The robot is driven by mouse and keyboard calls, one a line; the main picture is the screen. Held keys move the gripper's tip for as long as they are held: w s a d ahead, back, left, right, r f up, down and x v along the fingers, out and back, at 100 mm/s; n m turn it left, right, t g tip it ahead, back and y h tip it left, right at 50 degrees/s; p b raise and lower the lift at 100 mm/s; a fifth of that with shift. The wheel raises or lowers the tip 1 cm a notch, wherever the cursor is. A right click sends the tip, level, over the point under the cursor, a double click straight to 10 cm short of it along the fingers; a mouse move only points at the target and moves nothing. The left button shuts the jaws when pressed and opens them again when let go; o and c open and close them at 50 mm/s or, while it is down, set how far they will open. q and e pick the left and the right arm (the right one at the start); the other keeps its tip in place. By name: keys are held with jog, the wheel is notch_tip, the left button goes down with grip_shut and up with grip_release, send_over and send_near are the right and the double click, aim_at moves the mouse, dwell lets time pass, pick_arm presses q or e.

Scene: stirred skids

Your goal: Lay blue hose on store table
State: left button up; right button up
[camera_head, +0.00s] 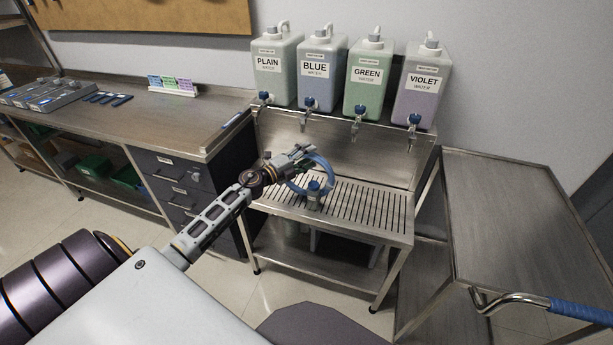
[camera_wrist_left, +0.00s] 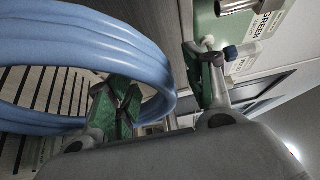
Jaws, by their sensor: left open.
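The blue hose (camera_head: 328,174) is a coil of several loops above the slatted drain grate, under the water containers. In the left wrist view the hose (camera_wrist_left: 75,45) fills the upper left, close to the fingers. My left gripper (camera_head: 306,154) is open at the coil. In the left wrist view one finger of the gripper (camera_wrist_left: 165,92) overlaps the coil's opening and the other is right of its outer edge. I cannot tell whether they touch it. A bare steel table (camera_head: 530,205) stands at the right; I cannot tell whether it is the store table. My right gripper is out of view.
Several labelled water containers with taps, such as the green one (camera_head: 370,85), line the shelf behind. A drawer bench (camera_head: 150,125) is at the left. A blue-gripped handle (camera_head: 580,311) juts in at lower right.

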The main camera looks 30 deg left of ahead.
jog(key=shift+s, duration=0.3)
pick_arm(q)
jog(key=shift+c, duration=1.1)
grip_shut()
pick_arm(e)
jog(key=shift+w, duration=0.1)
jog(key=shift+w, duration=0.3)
pick_arm(q)
jog(key=shift+r, duration=0.1)
